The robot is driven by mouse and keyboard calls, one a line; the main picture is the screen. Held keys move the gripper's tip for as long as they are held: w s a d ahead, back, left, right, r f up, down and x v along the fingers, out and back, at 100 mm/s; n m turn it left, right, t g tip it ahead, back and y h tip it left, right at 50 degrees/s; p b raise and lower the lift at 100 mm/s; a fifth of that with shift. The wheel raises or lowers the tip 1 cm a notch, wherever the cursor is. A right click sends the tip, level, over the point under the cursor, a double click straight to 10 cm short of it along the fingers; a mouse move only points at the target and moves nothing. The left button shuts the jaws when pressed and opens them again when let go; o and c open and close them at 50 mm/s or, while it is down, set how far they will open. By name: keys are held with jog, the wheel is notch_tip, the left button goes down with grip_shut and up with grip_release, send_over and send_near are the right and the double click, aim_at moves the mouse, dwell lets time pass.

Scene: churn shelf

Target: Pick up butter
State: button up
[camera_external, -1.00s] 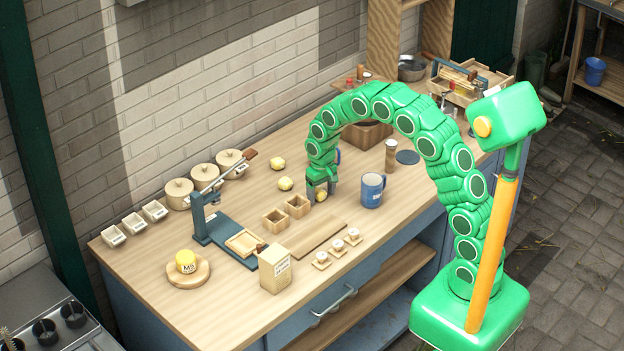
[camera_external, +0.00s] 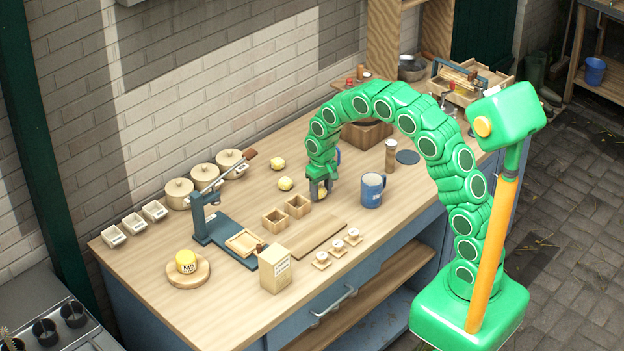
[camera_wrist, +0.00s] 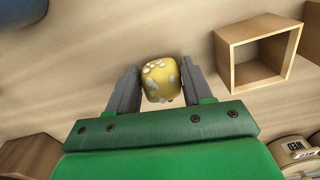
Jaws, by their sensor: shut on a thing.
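A yellow lump of butter with pale flecks (camera_wrist: 161,80) sits between the two grey fingers of my gripper (camera_wrist: 163,88) in the wrist view. The fingers are shut on it from both sides. In the external view my gripper (camera_external: 321,190) points down near the middle of the counter, with the butter (camera_external: 322,193) partly hidden between the fingers. I cannot tell whether the butter touches the counter. Two similar yellow lumps (camera_external: 285,184) lie on the counter to the left.
Two small open wooden boxes (camera_external: 275,221) stand just left of my gripper; one shows in the wrist view (camera_wrist: 226,66). A blue mug (camera_external: 372,190) stands close on the right. A wooden board (camera_external: 318,238) lies in front. A blue press (camera_external: 215,225) stands farther left.

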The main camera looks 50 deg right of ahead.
notch_tip(320, 180, up, 2)
jog(key=shift+r, duration=0.25)
jog(key=s+r, duration=0.9)
jog(key=s, duration=0.5)
jog(key=shift+d+r, duration=0.2)
jog(key=shift+d, duration=0.05)
